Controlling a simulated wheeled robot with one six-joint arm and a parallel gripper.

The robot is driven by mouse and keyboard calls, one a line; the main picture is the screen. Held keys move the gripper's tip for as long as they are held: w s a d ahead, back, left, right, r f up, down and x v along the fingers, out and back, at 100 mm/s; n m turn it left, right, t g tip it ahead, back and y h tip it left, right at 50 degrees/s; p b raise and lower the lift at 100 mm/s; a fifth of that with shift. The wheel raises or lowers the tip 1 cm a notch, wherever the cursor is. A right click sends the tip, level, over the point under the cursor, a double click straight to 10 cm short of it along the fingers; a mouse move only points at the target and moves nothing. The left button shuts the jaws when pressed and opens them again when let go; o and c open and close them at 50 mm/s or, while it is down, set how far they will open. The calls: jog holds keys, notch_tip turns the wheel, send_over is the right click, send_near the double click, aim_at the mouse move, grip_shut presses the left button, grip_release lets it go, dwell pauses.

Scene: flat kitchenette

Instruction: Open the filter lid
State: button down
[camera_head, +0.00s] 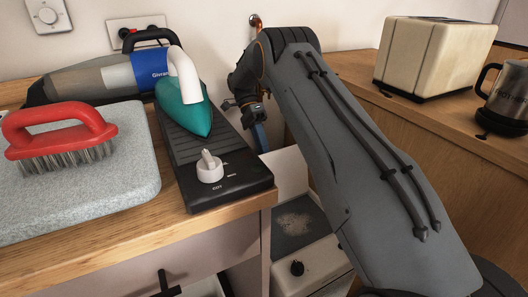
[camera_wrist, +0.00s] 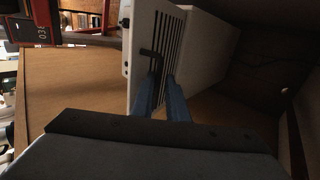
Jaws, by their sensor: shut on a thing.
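In the wrist view a white appliance (camera_wrist: 144,28) has a side face with dark slats (camera_wrist: 170,35), which may be the filter lid; I cannot tell its outline. A small dark handle (camera_wrist: 147,52) stands out at the slats. My gripper (camera_wrist: 160,74) has its blue fingers around the handle's lower end and is shut on it. The fingers hide part of the handle. In the head view my arm reaches down into the gap between the counters, and a blue finger (camera_head: 261,137) shows beside the left counter. The fingertips are hidden there.
The left counter (camera_head: 100,235) holds a red brush (camera_head: 60,125) on a grey slab, a teal-and-white iron (camera_head: 185,95) on a black base, and a hand vacuum (camera_head: 100,78). A white appliance with a knob (camera_head: 297,268) sits low in the gap.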

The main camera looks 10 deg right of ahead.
jog(key=shift+w+d+f, duration=0.1)
jog(key=shift+w+f, duration=0.05)
jog(key=shift+w, duration=0.3)
jog(key=c, duration=1.9)
grip_release()
jog(key=shift+w+f, duration=0.1)
jog(key=shift+w, duration=0.05)
notch_tip(320, 180, up, 10)
